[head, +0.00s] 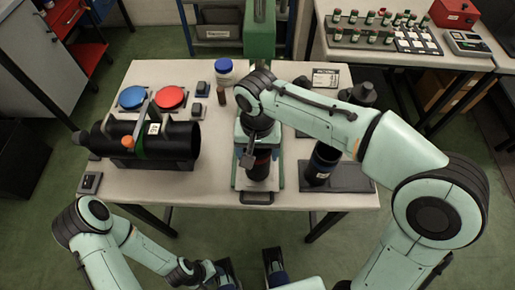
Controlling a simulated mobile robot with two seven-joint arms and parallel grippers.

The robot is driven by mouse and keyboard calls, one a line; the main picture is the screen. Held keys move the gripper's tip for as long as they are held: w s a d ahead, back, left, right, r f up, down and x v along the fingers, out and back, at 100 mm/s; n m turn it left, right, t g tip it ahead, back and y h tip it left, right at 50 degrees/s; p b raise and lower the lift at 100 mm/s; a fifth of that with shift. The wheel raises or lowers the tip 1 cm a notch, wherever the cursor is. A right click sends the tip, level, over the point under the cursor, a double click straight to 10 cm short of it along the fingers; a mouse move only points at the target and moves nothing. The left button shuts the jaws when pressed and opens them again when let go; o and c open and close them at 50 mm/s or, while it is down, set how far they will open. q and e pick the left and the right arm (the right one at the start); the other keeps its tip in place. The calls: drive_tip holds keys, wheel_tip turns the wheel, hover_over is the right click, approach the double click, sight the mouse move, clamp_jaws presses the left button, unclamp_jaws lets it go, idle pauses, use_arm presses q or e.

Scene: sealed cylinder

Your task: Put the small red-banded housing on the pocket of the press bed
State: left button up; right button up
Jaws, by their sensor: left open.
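The small red-banded housing (260,170) is a dark upright cylinder with a dull red band, at the front of the green press. It is over or on the press bed (277,184); its underside and the pocket are hidden, so I cannot tell if it is seated. My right gripper (258,152) reaches in from above and appears shut on the housing's upper part, partly covered by its own wrist. My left gripper (208,271) is open and empty, low in front of the table, away from the housing.
The green press column (260,35) rises behind the bed. A black horizontal cylinder (180,140) lies at the left. A blue-banded housing (322,160) stands on a dark mat (350,178) close on the right. Red (170,97) and blue (132,97) discs sit behind left.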

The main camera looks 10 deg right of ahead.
drive_tip(key=o, duration=0.3)
drive_tip(key=shift+r, duration=0.1)
wheel_tip(320, 180, up, 12)
drive_tip(key=p, duration=0.3)
idle(0.5)
